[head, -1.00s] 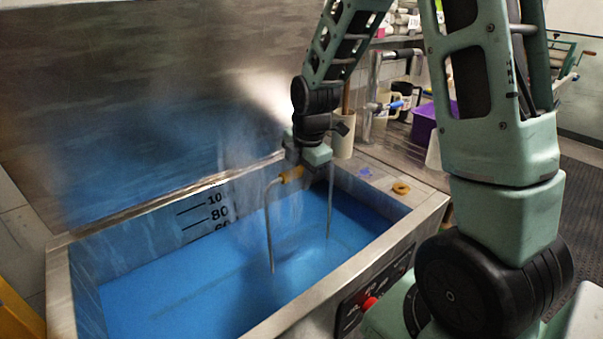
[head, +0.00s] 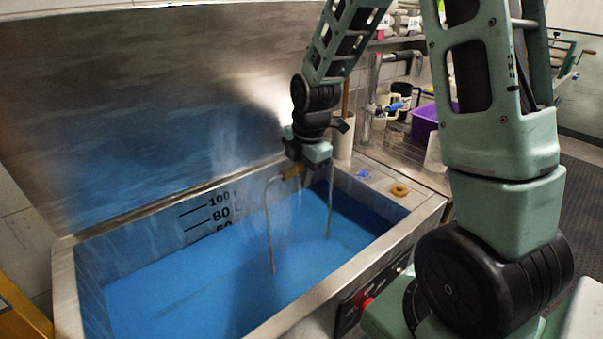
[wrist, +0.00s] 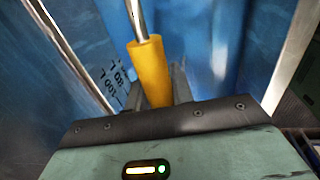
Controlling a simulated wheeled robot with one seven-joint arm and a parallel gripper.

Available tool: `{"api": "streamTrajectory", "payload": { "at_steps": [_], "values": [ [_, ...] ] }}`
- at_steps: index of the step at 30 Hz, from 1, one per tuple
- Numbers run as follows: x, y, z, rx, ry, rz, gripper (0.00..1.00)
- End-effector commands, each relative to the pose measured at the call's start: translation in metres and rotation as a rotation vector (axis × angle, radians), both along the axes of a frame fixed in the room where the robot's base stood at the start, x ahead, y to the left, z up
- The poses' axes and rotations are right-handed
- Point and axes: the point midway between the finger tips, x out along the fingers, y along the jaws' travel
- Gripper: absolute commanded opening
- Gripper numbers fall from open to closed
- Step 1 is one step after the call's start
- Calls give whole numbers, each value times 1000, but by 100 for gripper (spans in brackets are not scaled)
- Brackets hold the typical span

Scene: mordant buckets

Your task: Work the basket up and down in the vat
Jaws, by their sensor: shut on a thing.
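The vat (head: 422,222) is a steel tank of blue liquid with a litre scale on its inner back wall. The basket's bent metal handle (head: 268,222) rises out of the liquid on two legs. The basket body is hidden under the blue liquid. My gripper (head: 294,171) is above the liquid near the vat's back right, shut on the yellow grip (head: 291,172) of the handle. In the wrist view the yellow grip (wrist: 152,72) sits between the dark fingers, with the metal rod running on beyond it.
The vat's steel lid (head: 130,110) stands open behind it. A yellow-brown ring (head: 399,190) and a small blue item (head: 363,172) lie on the right ledge. A red button (head: 366,303) is on the front panel. Mugs (head: 400,98) and a purple bin (head: 425,125) stand behind, right.

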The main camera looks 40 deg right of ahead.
Motion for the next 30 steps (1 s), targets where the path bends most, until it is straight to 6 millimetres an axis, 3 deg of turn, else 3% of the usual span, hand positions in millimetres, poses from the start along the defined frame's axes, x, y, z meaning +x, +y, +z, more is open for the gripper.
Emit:
{"api": "streamTrajectory", "payload": {
  "at_steps": [1, 5, 24, 30],
  "values": [
    [1, 0, 8, -1, -3, 0, 0],
    [1, 0, 8, -1, -2, 0, 0],
    [1, 0, -41, 0, -2, 1, 0],
    [1, 0, -39, 0, -3, 1, 0]
  ]
}}
